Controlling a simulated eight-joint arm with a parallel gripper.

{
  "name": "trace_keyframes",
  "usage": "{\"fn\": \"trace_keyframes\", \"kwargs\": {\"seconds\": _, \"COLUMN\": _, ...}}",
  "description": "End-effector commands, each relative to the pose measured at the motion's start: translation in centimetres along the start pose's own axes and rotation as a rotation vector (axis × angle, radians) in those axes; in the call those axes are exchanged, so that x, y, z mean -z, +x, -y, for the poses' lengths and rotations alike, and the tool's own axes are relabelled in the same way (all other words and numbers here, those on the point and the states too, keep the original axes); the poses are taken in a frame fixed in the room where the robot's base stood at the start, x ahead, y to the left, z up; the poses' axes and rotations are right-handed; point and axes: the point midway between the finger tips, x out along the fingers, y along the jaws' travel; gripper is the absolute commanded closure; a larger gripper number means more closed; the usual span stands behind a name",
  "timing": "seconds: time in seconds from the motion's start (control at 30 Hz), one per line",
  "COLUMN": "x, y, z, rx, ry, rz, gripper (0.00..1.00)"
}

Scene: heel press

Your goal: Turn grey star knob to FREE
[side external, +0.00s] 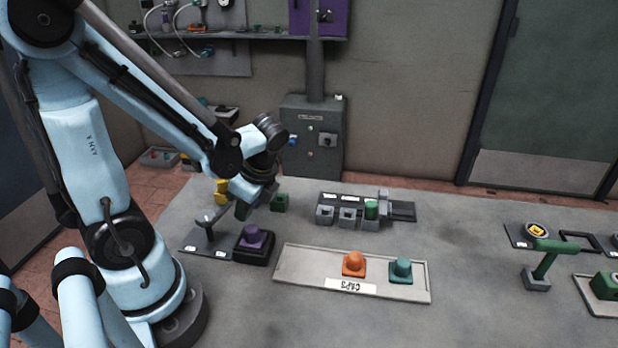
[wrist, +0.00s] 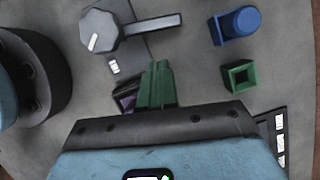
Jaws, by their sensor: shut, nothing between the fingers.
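The grey knob (wrist: 100,31) has a faceted round head with a white mark, and a grey bar handle (wrist: 155,24) reaches right from it in the wrist view. It sits on a dark plate with a small white label (wrist: 113,66); the label's wording is too small to read. In the side view the knob (side external: 207,221) stands on its plate (side external: 205,245), left of the purple cap. My gripper (wrist: 158,66) has green fingers, shut and empty, just below the handle in the picture and apart from it. In the side view my gripper (side external: 243,211) is above the table, right of the knob.
A purple cap (side external: 254,237) on a dark block stands close by. A green hollow block (wrist: 240,76) and a blue piece (wrist: 236,25) lie to the right in the wrist view. A pale tray (side external: 300,277) holds orange and teal caps. Table beyond is partly clear.

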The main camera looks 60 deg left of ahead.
Motion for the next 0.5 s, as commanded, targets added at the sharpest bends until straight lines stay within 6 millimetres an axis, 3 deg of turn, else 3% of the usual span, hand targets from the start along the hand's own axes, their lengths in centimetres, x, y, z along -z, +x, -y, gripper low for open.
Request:
{"fn": "trace_keyframes", "kwargs": {"seconds": 0.2, "x": -2.1, "y": 0.8, "z": 0.0, "rx": -0.001, "ry": -0.004, "rz": 0.000, "gripper": 1.00}}
{"fn": "trace_keyframes", "kwargs": {"seconds": 0.5, "x": -2.7, "y": 1.0, "z": 0.0, "rx": -0.001, "ry": 0.000, "rz": 0.000, "gripper": 1.00}}
